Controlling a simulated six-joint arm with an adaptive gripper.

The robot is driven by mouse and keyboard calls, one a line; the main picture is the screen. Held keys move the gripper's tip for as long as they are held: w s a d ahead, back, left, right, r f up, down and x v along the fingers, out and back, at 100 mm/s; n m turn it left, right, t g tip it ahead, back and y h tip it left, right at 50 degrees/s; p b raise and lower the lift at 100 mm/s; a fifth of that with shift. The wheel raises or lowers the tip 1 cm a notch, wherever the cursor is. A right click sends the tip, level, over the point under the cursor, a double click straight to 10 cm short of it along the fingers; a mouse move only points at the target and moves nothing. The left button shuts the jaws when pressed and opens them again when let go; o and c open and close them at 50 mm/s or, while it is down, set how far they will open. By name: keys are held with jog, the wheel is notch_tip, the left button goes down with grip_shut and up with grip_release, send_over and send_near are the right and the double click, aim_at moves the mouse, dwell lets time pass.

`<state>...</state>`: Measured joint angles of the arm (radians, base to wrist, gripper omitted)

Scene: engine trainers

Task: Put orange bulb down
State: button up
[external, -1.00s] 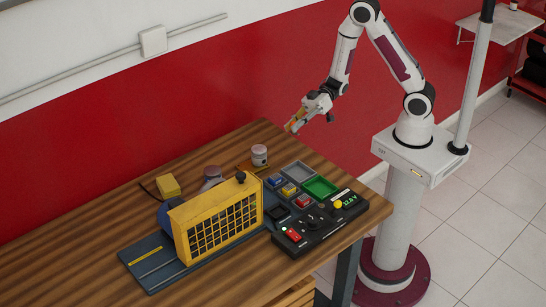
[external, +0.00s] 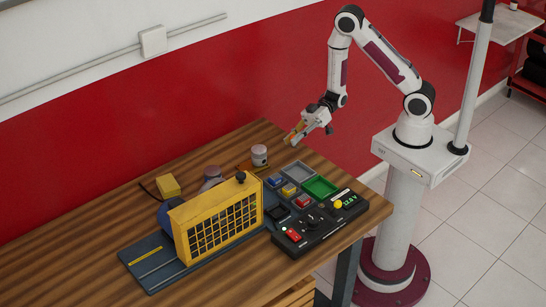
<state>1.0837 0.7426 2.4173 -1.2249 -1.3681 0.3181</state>
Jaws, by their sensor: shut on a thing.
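My gripper (external: 296,134) is shut on the orange bulb (external: 291,138), a small orange piece at its fingertips. It holds the bulb above the far right part of the wooden table, behind the trays. The bulb is small in the view and partly covered by the fingers. A grey tray (external: 297,167) and a green tray (external: 320,186) lie in front of and below my gripper, and no bulb shows in them.
A white-topped jar (external: 259,155) stands left of my gripper. Blue, yellow and red blocks (external: 288,189) sit beside the trays. A black control box (external: 318,222) and a yellow grille (external: 219,220) stand nearer. The table's left side (external: 75,240) is clear.

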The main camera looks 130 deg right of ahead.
dwell(0.3)
jog(key=shift+f, duration=1.9)
jog(key=shift+f, duration=0.15)
jog(key=o, duration=0.8)
jog(key=shift+v, duration=1.1)
jog(key=v, duration=0.3)
jog(key=shift+s+a, duration=0.2)
jog(key=shift+a, duration=0.1)
jog(key=shift+v, duration=1.15)
